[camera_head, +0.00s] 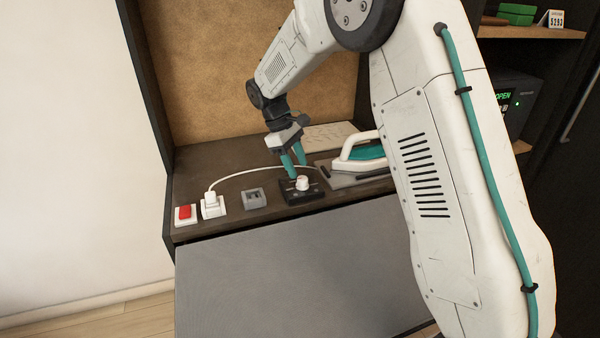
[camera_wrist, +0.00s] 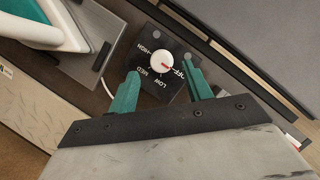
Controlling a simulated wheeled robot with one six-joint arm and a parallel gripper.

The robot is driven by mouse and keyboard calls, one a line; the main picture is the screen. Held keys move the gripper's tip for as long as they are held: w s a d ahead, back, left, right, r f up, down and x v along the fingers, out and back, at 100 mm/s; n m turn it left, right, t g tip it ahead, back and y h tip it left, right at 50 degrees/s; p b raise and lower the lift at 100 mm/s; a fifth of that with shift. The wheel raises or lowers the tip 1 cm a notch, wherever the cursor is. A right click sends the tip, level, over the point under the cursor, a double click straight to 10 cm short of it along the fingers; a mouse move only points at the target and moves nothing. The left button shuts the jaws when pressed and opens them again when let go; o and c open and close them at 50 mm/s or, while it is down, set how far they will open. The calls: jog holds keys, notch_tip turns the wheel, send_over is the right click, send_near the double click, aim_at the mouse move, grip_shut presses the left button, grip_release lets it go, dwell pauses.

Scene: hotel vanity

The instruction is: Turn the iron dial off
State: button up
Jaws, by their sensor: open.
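The iron dial is a round white knob (camera_wrist: 162,64) on a black plate with HIGH, MED, LOW and OFF labels. Its red mark points toward the OFF label in the wrist view. In the head view the knob (camera_head: 302,183) is on the counter below my gripper (camera_head: 297,170). In the wrist view my gripper (camera_wrist: 163,74) is open and empty, with one teal finger on each side of the knob's near side. Gaps show between fingers and knob; I cannot tell the exact height. The iron (camera_head: 362,152), white and teal, rests right of the dial.
Left of the dial are a grey switch box (camera_head: 254,198), a white plug in a socket (camera_head: 213,206) with a white cord, and a red switch (camera_head: 185,214). A flat pale board (camera_head: 330,136) lies behind. The wooden back panel (camera_head: 230,70) rises behind the counter.

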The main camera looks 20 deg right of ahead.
jog(key=v, duration=0.4)
jog(key=shift+s+f+m, duration=0.7)
jog(key=shift+s+f, duration=0.2)
jog(key=shift+s, duration=0.1)
jog(key=s+d+r+m+t+y, duration=0.1)
jog(key=s+r, duration=0.3)
jog(key=s, duration=0.8)
jog(key=s+d+r+m+t+y, duration=0.1)
jog(key=s+r+m, duration=0.3)
jog(key=s, duration=0.9)
jog(key=s+d+r+m+t+y, duration=0.1)
jog(key=s+d+r+m+t, duration=0.1)
jog(key=s, duration=1.1)
jog(key=shift+d+r+m+t, duration=0.3)
jog(key=shift+d+r+m, duration=0.1)
jog(key=shift+d+r, duration=0.5)
